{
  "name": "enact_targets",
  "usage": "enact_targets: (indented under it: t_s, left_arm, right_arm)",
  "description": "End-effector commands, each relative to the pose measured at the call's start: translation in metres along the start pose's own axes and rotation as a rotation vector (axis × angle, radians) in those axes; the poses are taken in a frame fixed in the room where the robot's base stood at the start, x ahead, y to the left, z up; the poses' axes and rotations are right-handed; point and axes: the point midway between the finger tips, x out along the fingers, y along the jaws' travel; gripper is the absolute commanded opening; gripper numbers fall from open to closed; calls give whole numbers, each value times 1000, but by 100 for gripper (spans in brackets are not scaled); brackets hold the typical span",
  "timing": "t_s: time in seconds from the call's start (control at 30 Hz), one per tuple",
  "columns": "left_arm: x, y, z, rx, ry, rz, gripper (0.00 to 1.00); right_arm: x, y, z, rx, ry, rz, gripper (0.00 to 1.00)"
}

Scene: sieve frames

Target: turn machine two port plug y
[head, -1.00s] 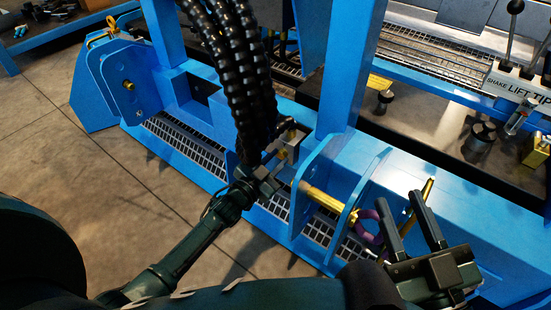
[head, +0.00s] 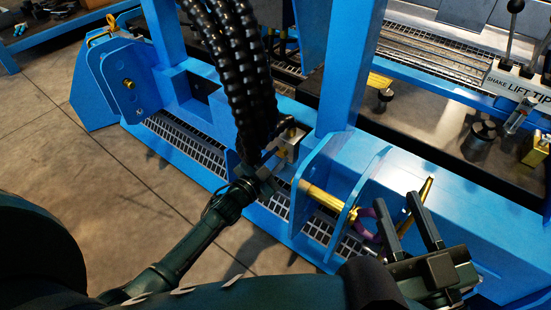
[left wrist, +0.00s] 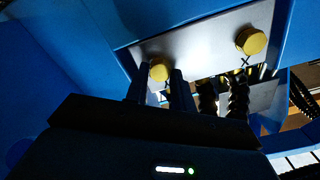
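In the left wrist view a grey metal plate (left wrist: 190,50) carries two round yellow plugs. The right plug (left wrist: 251,40) has a letter like X beside it. The left plug (left wrist: 159,69) shows just past my left gripper's fingertips (left wrist: 157,82); the mark by it is partly hidden and hard to read. The two fingers stand apart, one on each side of the left plug's line; contact is not clear. In the head view my left gripper (head: 264,176) is beside a small metal block (head: 289,147) under the hoses. My right gripper (head: 408,222) is open and empty.
Thick black hoses (head: 235,80) hang down close to my left gripper. A blue frame (head: 345,75) and blue brackets with a brass pin (head: 322,197) stand to the right. A purple ring (head: 368,222) is near my right gripper. Open floor (head: 90,190) lies left.

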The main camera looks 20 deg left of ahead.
Motion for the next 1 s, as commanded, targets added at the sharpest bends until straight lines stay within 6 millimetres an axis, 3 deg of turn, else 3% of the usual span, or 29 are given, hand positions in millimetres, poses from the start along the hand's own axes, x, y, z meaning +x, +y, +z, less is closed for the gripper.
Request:
enact_targets:
  t_s: [0.23, 0.57, 0.73, 1.0]
  left_arm:
    - [0, 0, 0, -1, -1, 0, 45]
    - [-7, 0, 0, -2, -2, 1, 45]
    - [-36, -1, -2, -1, -5, 2, 45]
    - [-96, -1, -2, -2, -5, 2, 45]
  right_arm:
    - [-1, 0, 0, -5, -2, -5, 36]
    - [0, 0, -4, -12, -1, -6, 36]
    - [2, 2, -12, -39, 0, -1, 36]
    - [-1, 5, -7, -80, -38, 19, 36]
